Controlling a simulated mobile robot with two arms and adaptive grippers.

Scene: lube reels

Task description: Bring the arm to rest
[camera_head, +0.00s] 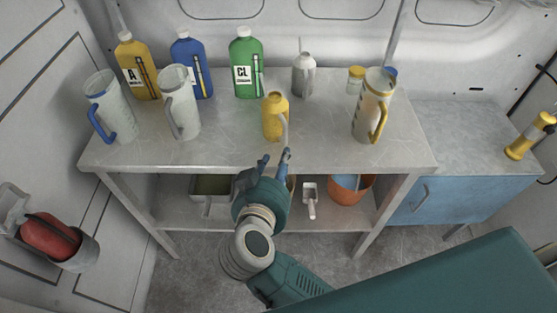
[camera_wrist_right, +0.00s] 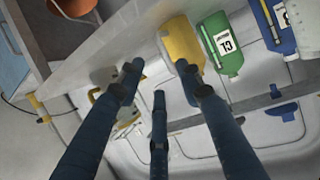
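My right gripper (camera_head: 275,157) reaches up toward the table's front edge in the head view, its blue fingers spread. In the right wrist view its three dark blue fingers (camera_wrist_right: 157,72) are apart, with nothing held between them. The yellow oil can (camera_head: 273,119) stands upright on the table (camera_head: 230,135) just beyond the fingertips. It also shows in the right wrist view (camera_wrist_right: 179,45), past the fingers; I see no grip on it. My left gripper is not in view.
Grey jugs (camera_head: 110,108) and (camera_head: 180,103) stand left, a yellow-handled jug (camera_head: 368,108) right. Yellow (camera_head: 137,68), blue (camera_head: 188,62) and green (camera_head: 246,62) bottles line the back. Below are a grey bin (camera_head: 211,187) and orange bucket (camera_head: 349,190). A blue cabinet (camera_head: 455,198) is right.

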